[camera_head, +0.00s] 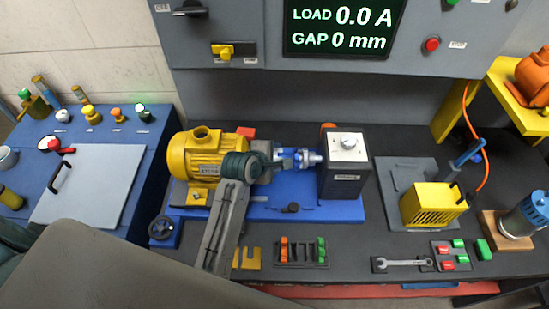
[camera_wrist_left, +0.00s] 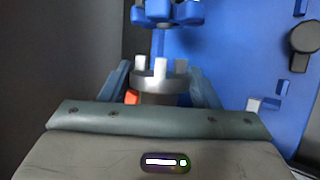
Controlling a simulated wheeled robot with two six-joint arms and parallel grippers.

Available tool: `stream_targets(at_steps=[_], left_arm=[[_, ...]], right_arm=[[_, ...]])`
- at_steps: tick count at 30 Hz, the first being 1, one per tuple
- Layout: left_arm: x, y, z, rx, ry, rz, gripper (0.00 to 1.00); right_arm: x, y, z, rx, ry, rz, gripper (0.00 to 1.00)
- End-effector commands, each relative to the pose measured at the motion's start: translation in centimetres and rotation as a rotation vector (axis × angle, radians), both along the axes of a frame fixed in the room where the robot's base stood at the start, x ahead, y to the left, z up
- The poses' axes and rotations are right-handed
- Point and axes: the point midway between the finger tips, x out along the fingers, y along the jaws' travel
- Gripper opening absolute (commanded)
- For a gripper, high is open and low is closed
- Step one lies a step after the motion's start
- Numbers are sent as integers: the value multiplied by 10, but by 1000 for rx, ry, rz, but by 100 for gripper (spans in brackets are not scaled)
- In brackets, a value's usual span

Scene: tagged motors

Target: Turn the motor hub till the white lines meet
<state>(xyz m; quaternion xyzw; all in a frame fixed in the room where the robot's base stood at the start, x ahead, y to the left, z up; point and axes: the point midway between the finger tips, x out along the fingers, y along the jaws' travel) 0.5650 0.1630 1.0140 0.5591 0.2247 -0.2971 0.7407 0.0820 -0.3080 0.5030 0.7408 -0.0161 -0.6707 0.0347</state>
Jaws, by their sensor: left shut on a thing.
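The yellow motor (camera_head: 198,157) sits on a blue base plate at the middle left, its shaft side facing right. My left gripper (camera_head: 272,160) reaches across its front and hides most of the motor hub. In the left wrist view the two fingers (camera_wrist_left: 161,92) are shut on the silver motor hub (camera_wrist_left: 155,82), with its pale jaws pointing up. The blue coupling half (camera_head: 290,157) is apart from it on the shaft of the dark block; it also shows in the wrist view (camera_wrist_left: 165,12). I cannot make out the white lines. My right gripper is not in view.
The dark block (camera_head: 341,180) with a white top stands right of the coupling. A screen (camera_head: 342,28) reads LOAD 0.0 A, GAP 0 mm. A shim rack (camera_head: 302,252), a wrench (camera_head: 403,264) and a yellow cage (camera_head: 432,206) lie on the bench.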

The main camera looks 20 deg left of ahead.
Motion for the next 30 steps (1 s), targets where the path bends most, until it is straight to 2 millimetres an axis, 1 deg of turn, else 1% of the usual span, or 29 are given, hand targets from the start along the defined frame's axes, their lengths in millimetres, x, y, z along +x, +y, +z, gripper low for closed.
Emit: stream_targets(at_steps=[1,3,12,28,29,30], left_arm=[[-1,0,-3,7,-30,1,33],[-1,0,-3,20,-69,0,33],[-2,-1,-3,50,-176,-1,33],[-1,-1,-2,54,-196,-1,33],[-1,-1,-2,54,-196,-1,62],[-1,-1,-2,54,-196,-1,69]], right_arm=[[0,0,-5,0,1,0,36],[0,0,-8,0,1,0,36],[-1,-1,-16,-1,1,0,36],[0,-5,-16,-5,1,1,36],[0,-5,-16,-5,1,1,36],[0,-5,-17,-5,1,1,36]])
